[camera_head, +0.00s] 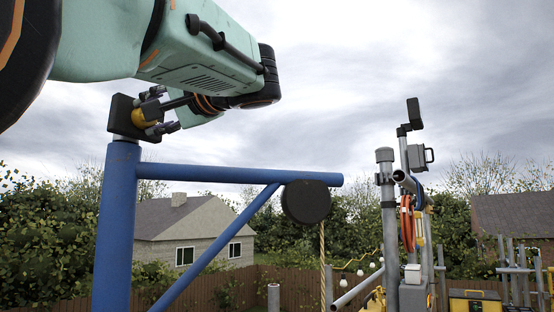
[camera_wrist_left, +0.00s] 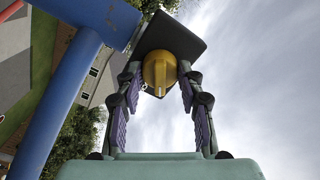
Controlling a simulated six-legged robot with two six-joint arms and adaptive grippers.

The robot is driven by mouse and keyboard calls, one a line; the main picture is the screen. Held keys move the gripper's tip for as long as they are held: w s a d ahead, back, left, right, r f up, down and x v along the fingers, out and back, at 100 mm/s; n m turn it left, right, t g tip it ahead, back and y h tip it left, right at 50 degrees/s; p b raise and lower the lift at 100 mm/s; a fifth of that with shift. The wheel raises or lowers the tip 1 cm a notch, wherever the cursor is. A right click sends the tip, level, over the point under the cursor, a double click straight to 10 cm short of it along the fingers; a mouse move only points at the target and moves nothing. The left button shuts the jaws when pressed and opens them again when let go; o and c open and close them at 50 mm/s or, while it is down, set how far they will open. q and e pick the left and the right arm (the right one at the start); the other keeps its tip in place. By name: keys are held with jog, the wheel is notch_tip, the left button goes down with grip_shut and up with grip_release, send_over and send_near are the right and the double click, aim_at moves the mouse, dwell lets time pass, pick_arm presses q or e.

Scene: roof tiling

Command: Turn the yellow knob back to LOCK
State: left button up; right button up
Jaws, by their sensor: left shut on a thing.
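The yellow knob (camera_head: 143,117) sits on a black box (camera_head: 122,117) at the top of a blue post. In the left wrist view the knob (camera_wrist_left: 158,74) is round with a raised grip bar, in front of the dark plate (camera_wrist_left: 178,38). My left gripper (camera_head: 158,114) reaches it from the right, and its fingers (camera_wrist_left: 160,80) stand on both sides of the knob, shut on it. No LOCK marking is readable, so I cannot tell the knob's setting. My right gripper is not in view.
The blue post (camera_head: 112,230) carries a horizontal blue arm (camera_head: 230,174) with a diagonal brace and a black round drum (camera_head: 306,202), from which a rope (camera_head: 322,260) hangs. A grey mast (camera_head: 388,220) with hoses stands to the right. Open sky lies above the blue arm.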

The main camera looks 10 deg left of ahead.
pick_arm(q)
jog(key=m, duration=0.6)
jog(key=shift+f+m, duration=0.1)
jog(key=shift+m, duration=0.3)
dwell(0.4)
jog(key=o, duration=1.2)
